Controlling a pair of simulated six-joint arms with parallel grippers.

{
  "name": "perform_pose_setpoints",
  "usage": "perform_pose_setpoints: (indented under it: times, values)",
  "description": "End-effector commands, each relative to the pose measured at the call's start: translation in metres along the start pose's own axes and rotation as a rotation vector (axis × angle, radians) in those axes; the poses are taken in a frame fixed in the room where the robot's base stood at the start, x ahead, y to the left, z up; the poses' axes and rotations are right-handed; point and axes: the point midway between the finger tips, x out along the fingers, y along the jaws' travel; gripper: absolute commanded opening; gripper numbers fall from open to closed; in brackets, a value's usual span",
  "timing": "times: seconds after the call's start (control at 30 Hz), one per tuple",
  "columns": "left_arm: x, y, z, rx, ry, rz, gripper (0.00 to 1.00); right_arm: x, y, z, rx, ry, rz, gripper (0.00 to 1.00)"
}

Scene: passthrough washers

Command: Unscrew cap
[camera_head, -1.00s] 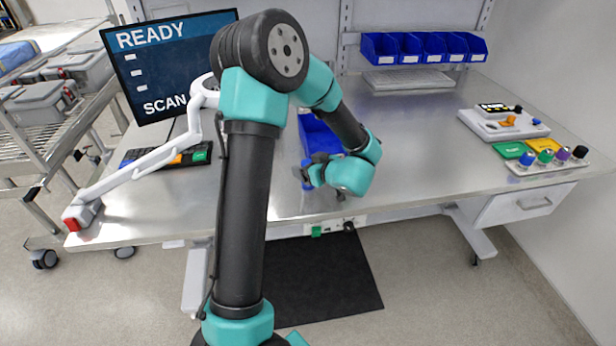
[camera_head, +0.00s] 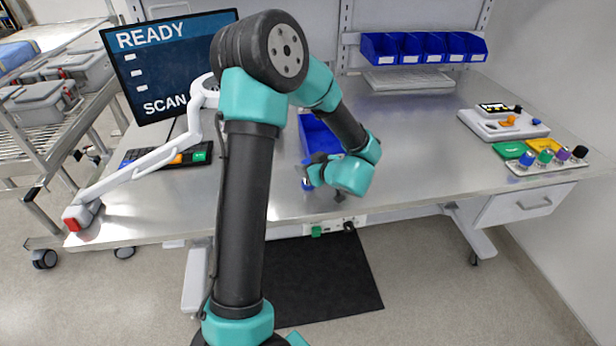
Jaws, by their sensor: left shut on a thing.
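My left gripper (camera_head: 308,176) is at the front middle of the steel table, low over its surface. It is shut on a small blue part (camera_head: 317,173), and my wrist hides most of both. I cannot tell whether this part is a cap or how it sits on anything beneath it. A blue bin (camera_head: 322,138) lies just behind the gripper, partly covered by my forearm. My right gripper does not show.
A rack with several coloured knobs (camera_head: 546,161) and a white device (camera_head: 502,127) stand at the right. Blue bins (camera_head: 423,48) hang at the back. A monitor (camera_head: 165,65), keyboard (camera_head: 195,156) and white jointed arm (camera_head: 135,168) are at the left. The table's middle right is clear.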

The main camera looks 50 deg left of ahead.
Motion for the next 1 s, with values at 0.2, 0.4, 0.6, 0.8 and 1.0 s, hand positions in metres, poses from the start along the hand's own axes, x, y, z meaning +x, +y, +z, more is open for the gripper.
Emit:
perform_pose_setpoints:
  times: [0.2, 0.4, 0.6, 0.8, 1.0]
  values:
    - [0.000, 0.000, 0.000, 0.000, 0.000, 0.000, 0.18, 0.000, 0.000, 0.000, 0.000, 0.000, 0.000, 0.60]
    - [-0.001, 0.000, -0.002, -0.001, 0.000, 0.000, 0.18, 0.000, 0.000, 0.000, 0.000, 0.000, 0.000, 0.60]
    - [-0.005, 0.000, -0.014, -0.003, 0.001, 0.001, 0.18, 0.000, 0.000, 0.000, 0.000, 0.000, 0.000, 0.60]
    - [-0.016, -0.001, -0.035, -0.003, 0.000, 0.001, 0.18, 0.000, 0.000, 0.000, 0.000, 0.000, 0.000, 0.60]
    - [-0.047, -0.027, -0.024, 0.003, 0.000, 0.003, 0.18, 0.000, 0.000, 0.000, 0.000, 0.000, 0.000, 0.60]
